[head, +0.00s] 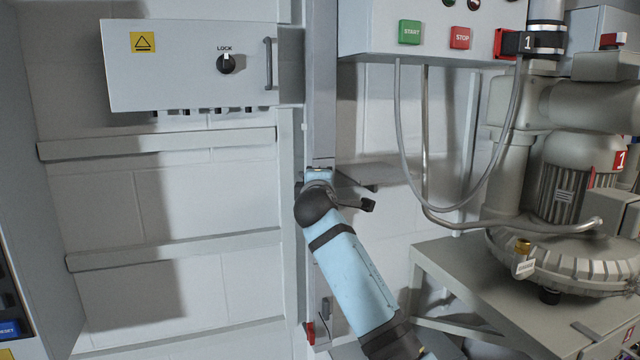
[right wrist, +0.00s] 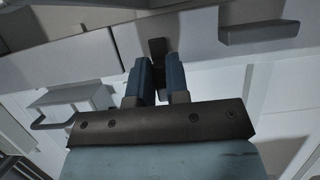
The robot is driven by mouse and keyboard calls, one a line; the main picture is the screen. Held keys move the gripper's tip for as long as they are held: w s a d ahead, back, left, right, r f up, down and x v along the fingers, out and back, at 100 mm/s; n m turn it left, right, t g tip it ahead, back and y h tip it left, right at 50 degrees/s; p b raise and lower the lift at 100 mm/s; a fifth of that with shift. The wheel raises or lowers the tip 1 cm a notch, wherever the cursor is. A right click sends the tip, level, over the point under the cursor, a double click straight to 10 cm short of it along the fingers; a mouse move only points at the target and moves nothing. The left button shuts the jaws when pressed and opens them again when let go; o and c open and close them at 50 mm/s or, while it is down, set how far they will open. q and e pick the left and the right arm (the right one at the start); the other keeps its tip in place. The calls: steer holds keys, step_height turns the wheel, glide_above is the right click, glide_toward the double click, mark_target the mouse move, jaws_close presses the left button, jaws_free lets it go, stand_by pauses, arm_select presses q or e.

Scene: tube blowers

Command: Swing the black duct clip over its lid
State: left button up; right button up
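The grey vertical duct (head: 322,80) runs up the wall in the middle of the head view. The black duct clip (right wrist: 158,47) shows in the right wrist view as a small dark piece against the duct's pale surface. My right gripper (right wrist: 158,62) has its two blue fingers on either side of the clip, with a narrow gap that the dark clip seems to fill. I cannot tell if the fingers touch it. In the head view my right gripper (head: 318,174) reaches the duct, and my blue arm hides the clip. My left gripper is not in view.
A grey cabinet (head: 185,80) with a lock knob hangs left of the duct. A control box (head: 430,35) with start and stop buttons hangs right of it. A blower (head: 565,215) stands on a bench at right. Wall rails (head: 160,145) cross the left side.

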steer(key=o, duration=0.4)
steer(key=shift+s, duration=0.1)
steer(key=s+a+b, duration=0.1)
steer(key=s+b, duration=0.2)
steer(key=s, duration=1)
steer(key=shift+s, duration=0.3)
